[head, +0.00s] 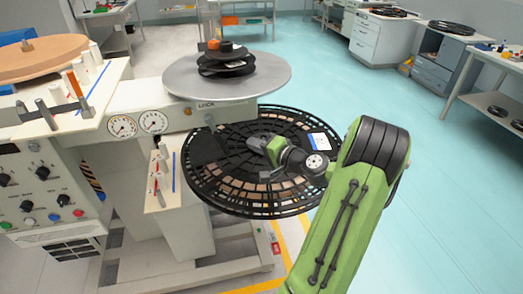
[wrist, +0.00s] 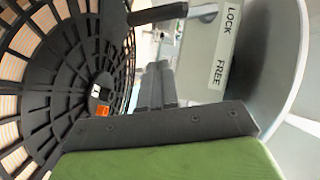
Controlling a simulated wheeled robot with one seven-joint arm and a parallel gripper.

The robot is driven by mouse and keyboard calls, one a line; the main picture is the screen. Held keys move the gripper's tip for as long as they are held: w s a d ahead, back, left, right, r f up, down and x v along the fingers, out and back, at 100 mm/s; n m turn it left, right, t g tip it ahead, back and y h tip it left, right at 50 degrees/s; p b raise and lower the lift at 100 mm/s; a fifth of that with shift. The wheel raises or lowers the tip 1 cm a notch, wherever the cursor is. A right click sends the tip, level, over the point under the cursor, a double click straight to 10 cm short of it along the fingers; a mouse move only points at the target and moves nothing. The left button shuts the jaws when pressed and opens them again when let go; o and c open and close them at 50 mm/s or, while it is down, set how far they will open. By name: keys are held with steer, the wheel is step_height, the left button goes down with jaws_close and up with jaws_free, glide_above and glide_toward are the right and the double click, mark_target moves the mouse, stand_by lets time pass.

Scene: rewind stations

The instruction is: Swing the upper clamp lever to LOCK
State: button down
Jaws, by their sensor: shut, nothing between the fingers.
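My gripper shows in the wrist view (wrist: 157,78) with its dark fingers together and nothing between them. In the head view my gripper (head: 255,142) is over the lower black reel and below the grey upper plate, pointing toward the machine. A white label (wrist: 224,45) reading LOCK and FREE is on a grey surface right of the fingers in the wrist view. A dark bar (wrist: 160,13), perhaps the clamp lever, crosses the top of that view, beyond the fingertips and apart from them in the picture. Its end is nearer LOCK than FREE. Any contact cannot be told.
The large black spoked reel (head: 205,190) lies close under my gripper. The grey upper plate (head: 270,80) carries a smaller dark reel (head: 228,62) above. The machine's gauges (head: 138,124) and knobs are at left. Open blue floor (head: 440,170) lies at right.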

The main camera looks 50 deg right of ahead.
mark_target(222, 149)
steer(key=w+a+f+b, duration=0.1)
steer(key=w+a+f, duration=0.1)
steer(key=w, duration=0.4)
steer(key=shift+w+a, duration=0.2)
steer(key=shift+a, duration=0.1)
steer(key=a+f+b, duration=0.1)
steer(key=w+a+m+b, duration=0.1)
steer(key=b, duration=0.1)
steer(key=shift+w+a+f+t, duration=0.15)
steer(key=shift+w+f+t, duration=0.1)
steer(key=shift+f+t, duration=0.15)
